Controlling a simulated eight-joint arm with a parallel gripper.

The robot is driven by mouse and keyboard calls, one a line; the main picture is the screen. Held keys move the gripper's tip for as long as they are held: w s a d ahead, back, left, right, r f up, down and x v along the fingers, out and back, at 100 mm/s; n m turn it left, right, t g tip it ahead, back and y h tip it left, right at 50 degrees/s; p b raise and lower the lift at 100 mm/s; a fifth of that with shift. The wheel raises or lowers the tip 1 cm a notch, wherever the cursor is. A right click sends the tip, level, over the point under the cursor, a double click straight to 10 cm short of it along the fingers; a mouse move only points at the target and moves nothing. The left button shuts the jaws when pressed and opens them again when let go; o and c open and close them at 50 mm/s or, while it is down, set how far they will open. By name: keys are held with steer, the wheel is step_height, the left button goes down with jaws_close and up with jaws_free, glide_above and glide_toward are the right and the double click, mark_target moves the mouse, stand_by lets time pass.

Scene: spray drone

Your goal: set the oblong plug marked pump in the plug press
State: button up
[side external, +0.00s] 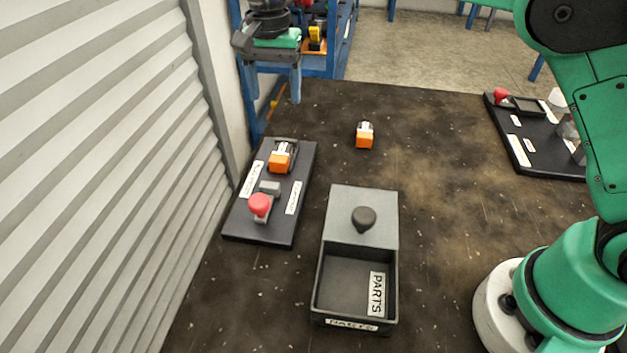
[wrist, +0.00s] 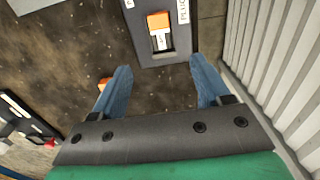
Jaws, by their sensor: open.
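The plug press (side external: 233,224) is a black board with a red knob, a grey block and white labels, beside the shuttered wall. One orange-and-white block (side external: 282,156) sits in a dark holder at its far end; it also shows in the wrist view (wrist: 160,32). A second orange-and-white block (side external: 364,135) stands on the table to the right of the press. In the wrist view it is mostly hidden behind the left finger (wrist: 104,82). I cannot read which is marked pump. My gripper (side external: 273,92) is open and empty, above and beyond the press's far end.
A grey box marked PARTS (side external: 325,279), with a knobbed lid over its far half, stands right of the press. Another black board (side external: 510,138) with a red knob lies at the right. The corrugated shutter (side external: 100,180) borders the left.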

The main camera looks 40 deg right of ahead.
steer(key=s+d+r+n+t, duration=0.45)
steer(key=s+d, duration=0.25)
steer(key=s, duration=0.2)
steer(key=s+d+f+n+t, duration=0.2)
steer(key=s+d+f+n, duration=0.2)
steer(key=s, duration=0.4)
steer(key=shift+f+t, duration=0.35)
steer(key=shift+f, duration=0.35)
